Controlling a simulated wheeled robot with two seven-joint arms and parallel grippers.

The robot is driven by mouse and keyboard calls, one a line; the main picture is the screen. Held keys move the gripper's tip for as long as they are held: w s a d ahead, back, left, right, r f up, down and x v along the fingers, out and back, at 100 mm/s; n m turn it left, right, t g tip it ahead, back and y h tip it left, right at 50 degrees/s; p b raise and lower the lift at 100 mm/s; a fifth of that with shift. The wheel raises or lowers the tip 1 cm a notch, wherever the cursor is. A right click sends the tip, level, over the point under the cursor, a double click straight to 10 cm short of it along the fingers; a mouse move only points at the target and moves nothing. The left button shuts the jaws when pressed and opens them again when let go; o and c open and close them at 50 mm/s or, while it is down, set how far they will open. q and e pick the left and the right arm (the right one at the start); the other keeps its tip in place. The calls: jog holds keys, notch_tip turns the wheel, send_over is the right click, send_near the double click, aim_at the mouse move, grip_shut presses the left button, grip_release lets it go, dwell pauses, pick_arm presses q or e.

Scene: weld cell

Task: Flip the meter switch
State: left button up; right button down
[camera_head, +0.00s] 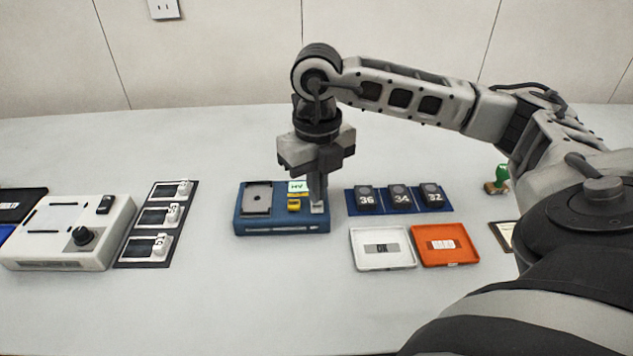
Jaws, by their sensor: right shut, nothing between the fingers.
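A blue box-shaped device (265,226), which looks like the meter, stands on the table in the middle. On its top are a grey plate (257,197), a pale green label (298,186) and a yellow part (294,205). A small light part (318,209), perhaps the switch, is at its right end and is partly hidden by my fingers. My right gripper (317,196) points straight down over this end, shut and empty. Its fingertips are at or just above the small part; I cannot tell whether they touch. My left gripper is not in view.
Right are numbered black blocks on a blue base (376,212), a white tray (371,262), an orange tray (459,257) and a green-handled stamp (502,174). The front table is clear.

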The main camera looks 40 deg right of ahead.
aim_at(317, 207)
dwell(0.4)
jog(key=shift+f+b, duration=1)
jog(key=shift+f, duration=0.15)
dwell(0.4)
jog(key=shift+r, duration=0.2)
jog(key=shift+r+p, duration=0.6)
jog(key=shift+p, duration=0.05)
jog(key=shift+r+p, duration=2.05)
jog(key=shift+r, duration=0.8)
jog(key=shift+f, duration=0.1)
